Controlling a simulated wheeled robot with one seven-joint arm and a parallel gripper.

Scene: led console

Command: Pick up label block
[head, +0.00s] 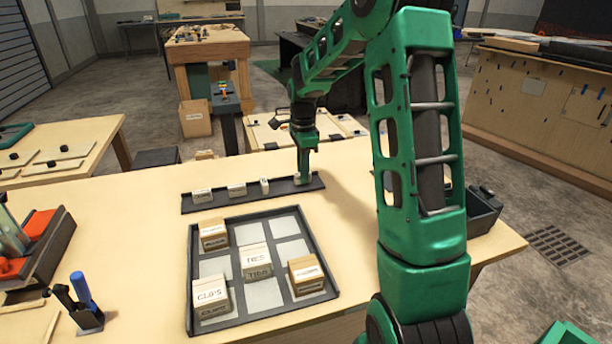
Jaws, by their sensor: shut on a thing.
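My gripper (303,176) reaches down at the right end of a long dark rail (222,203) on the wooden table. It is shut on a small pale label block (301,181), mostly hidden by the fingers. I cannot tell whether that block still touches the rail. Other white label blocks stand along the rail: one at the left (202,195), one in the middle (236,189) and a narrower one (265,186) nearer my gripper.
A dark tray (262,323) in front of the rail holds several cartons, including CLIPS (211,298) and TIES (256,262). A dark bin (482,211) stands at the right. An orange-and-grey holder (38,245) and a blue-handled tool stand (85,305) are at the left.

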